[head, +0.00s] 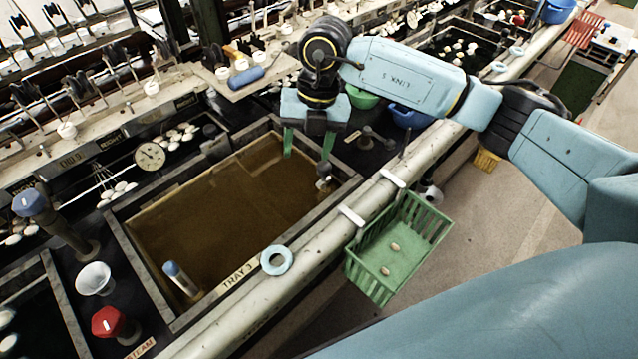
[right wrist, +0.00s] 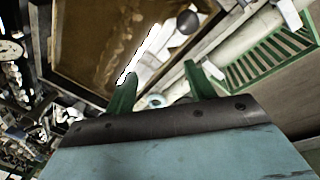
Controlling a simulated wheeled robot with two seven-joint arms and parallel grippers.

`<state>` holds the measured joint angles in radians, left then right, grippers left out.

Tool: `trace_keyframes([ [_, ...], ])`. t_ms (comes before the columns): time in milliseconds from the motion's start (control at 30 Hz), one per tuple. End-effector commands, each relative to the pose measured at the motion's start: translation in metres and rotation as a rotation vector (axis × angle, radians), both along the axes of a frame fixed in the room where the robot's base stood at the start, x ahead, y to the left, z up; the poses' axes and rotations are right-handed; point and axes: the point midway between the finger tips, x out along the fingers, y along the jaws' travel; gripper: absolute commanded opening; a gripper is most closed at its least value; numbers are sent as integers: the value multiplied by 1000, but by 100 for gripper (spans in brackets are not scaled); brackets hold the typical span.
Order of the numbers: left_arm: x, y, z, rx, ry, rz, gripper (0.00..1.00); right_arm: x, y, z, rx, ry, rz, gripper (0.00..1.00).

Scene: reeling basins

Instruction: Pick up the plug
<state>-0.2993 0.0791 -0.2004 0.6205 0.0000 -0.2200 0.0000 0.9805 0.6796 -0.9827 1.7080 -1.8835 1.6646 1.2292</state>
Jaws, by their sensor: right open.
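My right gripper (head: 306,158) is open and points down over the right end of the brown-water basin (head: 215,215). Its two green fingers are apart with nothing between them; they also show in the right wrist view (right wrist: 160,72). A small grey metal piece (head: 323,185), perhaps the plug, stands at the basin's right corner, just below the finger on the right. I cannot tell if they touch. In the right wrist view a round grey disc (right wrist: 187,21) lies beyond the fingertips, possibly the same piece. A blue-topped post (head: 181,279) stands in the basin's near left corner. My left gripper is not in view.
A pale pipe rail (head: 300,250) runs along the basin's front, with a light blue ring (head: 277,260) on it. A green basket (head: 405,250) hangs outside the rail. A red knob (head: 110,322) and white cup (head: 94,279) stand left. Green and blue bowls sit behind my right arm.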

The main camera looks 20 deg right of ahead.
Motion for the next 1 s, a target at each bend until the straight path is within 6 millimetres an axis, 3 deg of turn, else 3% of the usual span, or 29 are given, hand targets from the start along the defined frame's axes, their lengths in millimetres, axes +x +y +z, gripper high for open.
trace_keyframes([
  [33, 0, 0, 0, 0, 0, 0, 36, 4, -17, 4, -69, 1, -31, 54],
  [100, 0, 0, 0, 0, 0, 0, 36, 7, -33, 7, -134, 5, -63, 54],
  [200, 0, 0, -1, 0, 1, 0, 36, 8, -43, 3, -178, 11, -84, 54],
  [500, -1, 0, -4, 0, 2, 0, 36, 7, -43, -52, -181, 13, -84, 54],
  [833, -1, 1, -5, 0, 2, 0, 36, 9, -43, -81, -178, 11, -83, 54],
  [1000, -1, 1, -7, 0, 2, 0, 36, 11, -42, -108, -179, 13, -82, 54],
])
